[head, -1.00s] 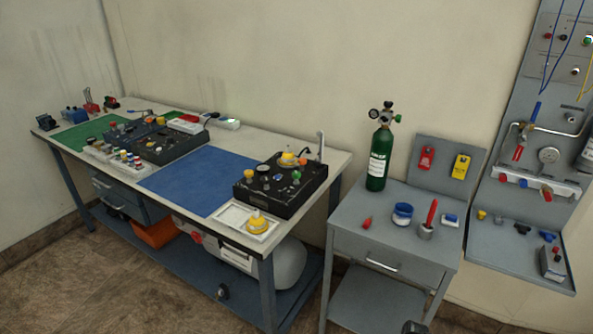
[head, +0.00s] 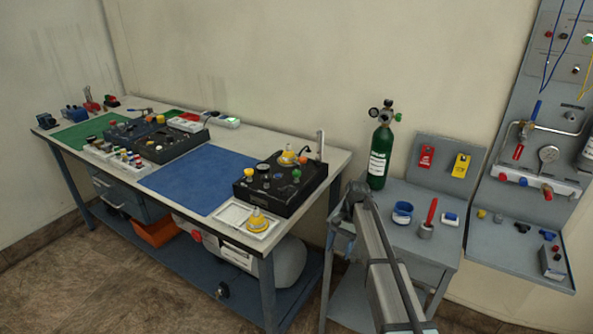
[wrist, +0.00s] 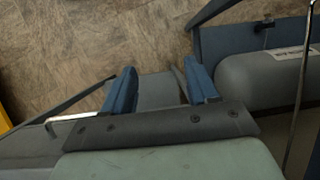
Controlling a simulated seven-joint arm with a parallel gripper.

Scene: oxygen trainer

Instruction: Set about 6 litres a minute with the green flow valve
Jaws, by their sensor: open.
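A small green knob (head: 297,174) stands at the right side of the black panel box (head: 262,203) on the workbench. I cannot tell from the frames which is the flow valve, and no flow reading is legible. My gripper shows in the wrist view (wrist: 159,68) with its two blue fingers apart and nothing between them.
The blue mat (head: 203,182) on the bench is bare. A white tray (head: 235,215) sits at the bench's front edge. A blue-and-white jar (head: 403,212) and a red-handled tool in a cup (head: 430,216) stand on the cabinet. The wrist view shows brown floor (wrist: 100,30).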

